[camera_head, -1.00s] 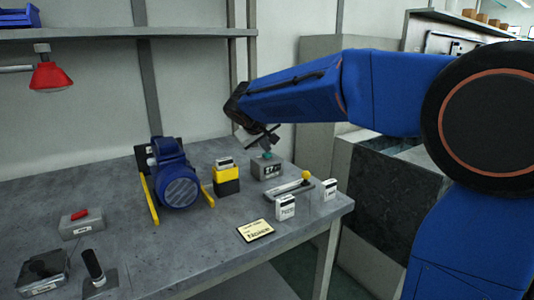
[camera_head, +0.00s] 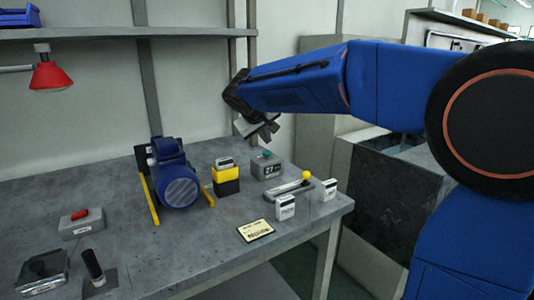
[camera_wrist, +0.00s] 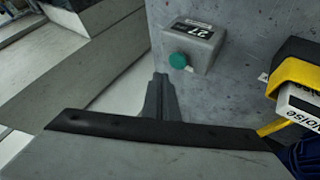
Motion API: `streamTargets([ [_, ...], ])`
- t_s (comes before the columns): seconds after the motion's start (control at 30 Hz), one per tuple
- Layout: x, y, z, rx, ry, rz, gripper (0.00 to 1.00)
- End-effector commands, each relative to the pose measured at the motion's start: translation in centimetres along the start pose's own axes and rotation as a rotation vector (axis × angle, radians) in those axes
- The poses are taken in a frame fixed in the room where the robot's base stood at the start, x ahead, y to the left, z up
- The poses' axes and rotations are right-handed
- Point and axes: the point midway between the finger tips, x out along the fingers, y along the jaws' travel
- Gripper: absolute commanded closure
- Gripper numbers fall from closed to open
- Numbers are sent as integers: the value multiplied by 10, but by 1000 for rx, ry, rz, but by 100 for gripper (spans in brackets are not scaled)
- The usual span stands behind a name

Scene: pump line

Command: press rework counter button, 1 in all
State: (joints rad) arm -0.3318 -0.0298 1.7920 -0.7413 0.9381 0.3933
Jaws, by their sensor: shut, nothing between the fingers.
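The rework counter appears to be the grey box (camera_head: 267,168) with a green button (camera_head: 267,154) on top, on the bench right of the yellow-black holder. In the wrist view the box (camera_wrist: 203,42) shows a label reading 27, and its round green button (camera_wrist: 178,60) faces the camera. My gripper (camera_head: 268,132) is above the button, apart from it, with a visible gap. In the wrist view my gripper's fingers (camera_wrist: 160,82) are together and empty, just below and left of the button.
A blue pump (camera_head: 178,180) and a yellow-black holder (camera_head: 226,180) stand left of the box. A slider with a yellow knob (camera_head: 306,175) and small white boxes (camera_head: 285,207) lie in front. A red-button box (camera_head: 81,222) is far left.

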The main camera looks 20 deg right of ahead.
Motion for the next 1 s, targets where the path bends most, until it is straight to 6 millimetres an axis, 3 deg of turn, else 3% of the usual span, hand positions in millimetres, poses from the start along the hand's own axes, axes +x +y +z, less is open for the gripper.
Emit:
streamTargets([
  [0.43, -25, 18, -18, 1, 0, 0, 100],
  [1.0, -26, 19, -19, 0, -1, 0, 100],
])
